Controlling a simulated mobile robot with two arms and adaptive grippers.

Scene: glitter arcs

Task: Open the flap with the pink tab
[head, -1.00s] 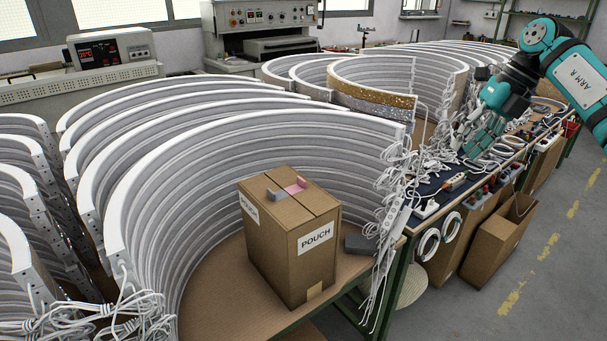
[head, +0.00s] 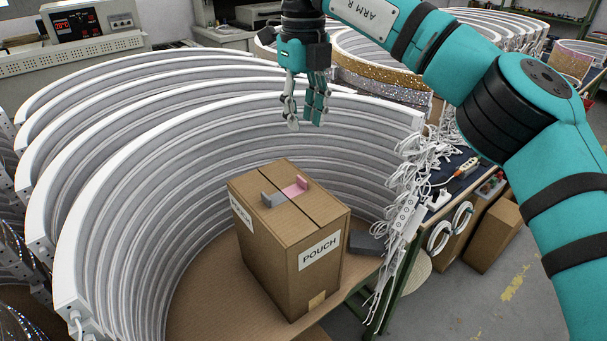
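The brown cardboard box (head: 275,249) labelled POUCH stands upright on the brown tabletop. Its top has two flaps lying flat with a seam between them. The pink tab (head: 294,188) stands on the right flap (head: 318,199). A grey tab (head: 272,200) stands on the left flap (head: 258,187), across the seam. My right gripper (head: 305,122) is in the air above and behind the box, empty, fingers pointing down and apart from each other. It touches neither tab nor flap. My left gripper is out of view.
White curved arcs (head: 190,125) curve behind and left of the box. A dark grey block (head: 363,243) lies right of it. White cables and a power strip (head: 402,215) hang at the arcs' right end. Bare tabletop (head: 215,285) shows left of the box.

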